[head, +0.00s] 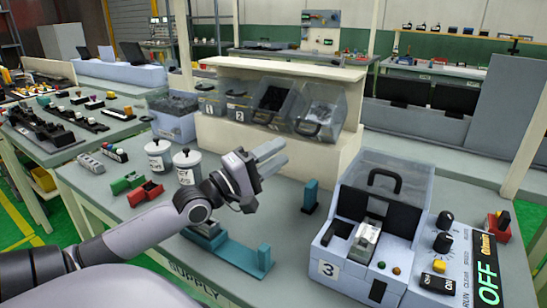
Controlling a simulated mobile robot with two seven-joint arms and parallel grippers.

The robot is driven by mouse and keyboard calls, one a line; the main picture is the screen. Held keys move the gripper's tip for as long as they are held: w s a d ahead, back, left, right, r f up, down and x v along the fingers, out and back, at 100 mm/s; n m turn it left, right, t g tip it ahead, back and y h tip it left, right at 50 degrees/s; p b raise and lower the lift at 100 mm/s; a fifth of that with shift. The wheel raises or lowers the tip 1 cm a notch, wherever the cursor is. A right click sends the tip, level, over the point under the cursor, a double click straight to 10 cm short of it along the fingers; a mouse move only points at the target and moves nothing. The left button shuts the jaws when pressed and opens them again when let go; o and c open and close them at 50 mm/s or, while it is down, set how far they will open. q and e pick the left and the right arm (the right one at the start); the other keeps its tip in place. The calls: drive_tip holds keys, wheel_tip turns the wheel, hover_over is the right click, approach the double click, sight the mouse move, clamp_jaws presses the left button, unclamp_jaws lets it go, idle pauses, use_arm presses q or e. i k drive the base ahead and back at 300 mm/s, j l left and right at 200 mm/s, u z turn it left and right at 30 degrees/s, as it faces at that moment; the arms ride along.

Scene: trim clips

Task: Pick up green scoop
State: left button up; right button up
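A small green scoop-like piece (127,183) lies on the grey worktable at the left, beside a similar red piece (146,193). My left gripper (284,150) is in the middle of the view, above the table and to the right of the green piece. Its two fingers point right, away from the green piece, with a gap between them. Nothing shows between the fingers. My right gripper is not in view.
Two white lidded canisters (158,156) (187,166) stand behind the red and green pieces. A teal bracket (245,257) lies below my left arm. A numbered machine (365,235) with a clear cover and a control panel (467,255) fill the right. Clear bins (320,108) stand on a shelf behind.

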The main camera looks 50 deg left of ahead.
sight(128, 181)
drive_tip(key=k+j, duration=0.15)
drive_tip(key=k, duration=0.35)
drive_tip(key=k+j, duration=0.1)
drive_tip(key=k, duration=0.4)
